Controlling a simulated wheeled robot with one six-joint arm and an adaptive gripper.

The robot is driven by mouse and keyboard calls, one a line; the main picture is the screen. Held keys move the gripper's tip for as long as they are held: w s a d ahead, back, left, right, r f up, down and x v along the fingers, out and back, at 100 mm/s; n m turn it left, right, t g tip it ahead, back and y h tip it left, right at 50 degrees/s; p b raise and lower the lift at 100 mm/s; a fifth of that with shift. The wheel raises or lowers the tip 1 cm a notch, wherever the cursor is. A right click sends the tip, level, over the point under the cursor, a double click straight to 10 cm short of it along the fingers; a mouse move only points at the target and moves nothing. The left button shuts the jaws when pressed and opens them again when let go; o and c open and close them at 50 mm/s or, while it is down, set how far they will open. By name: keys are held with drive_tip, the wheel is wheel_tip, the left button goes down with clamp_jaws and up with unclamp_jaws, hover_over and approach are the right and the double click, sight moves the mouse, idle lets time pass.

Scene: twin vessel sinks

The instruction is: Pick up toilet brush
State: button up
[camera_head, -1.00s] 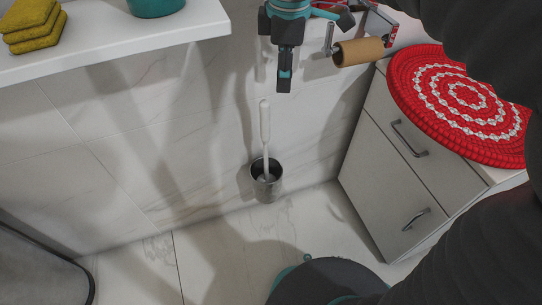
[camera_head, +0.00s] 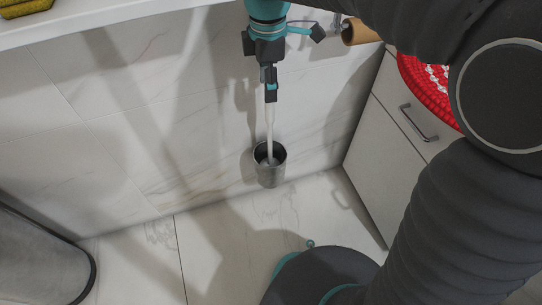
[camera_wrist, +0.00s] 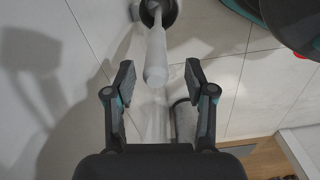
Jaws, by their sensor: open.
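The toilet brush (camera_head: 270,128) has a white handle that stands upright in a dark metal holder (camera_head: 269,177) by the wall. My gripper (camera_head: 271,97) is above the holder, pointing down, and hides the top of the handle. In the wrist view my gripper (camera_wrist: 157,86) is open, with one finger on each side of the picture. There the brush's handle (camera_wrist: 156,58) shows between and ahead of the fingertips, apart from both. The holder's dark round opening (camera_wrist: 157,12) is at the top of that view. The brush head is hidden inside the holder.
A grey cabinet (camera_head: 384,135) with handles stands at the right, with a red round mat (camera_head: 428,95) on it. A toilet-roll holder with a brown roll (camera_head: 357,32) is at the upper right. A white shelf (camera_head: 95,21) edges the upper left. A grey bin (camera_head: 38,262) stands lower left.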

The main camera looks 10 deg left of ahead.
drive_tip(key=b, duration=0.1)
hover_over(270, 125)
drive_tip(key=w, duration=0.1)
wheel_tip(270, 125, down, 5)
drive_tip(key=shift+a+f, duration=0.1)
clamp_jaws()
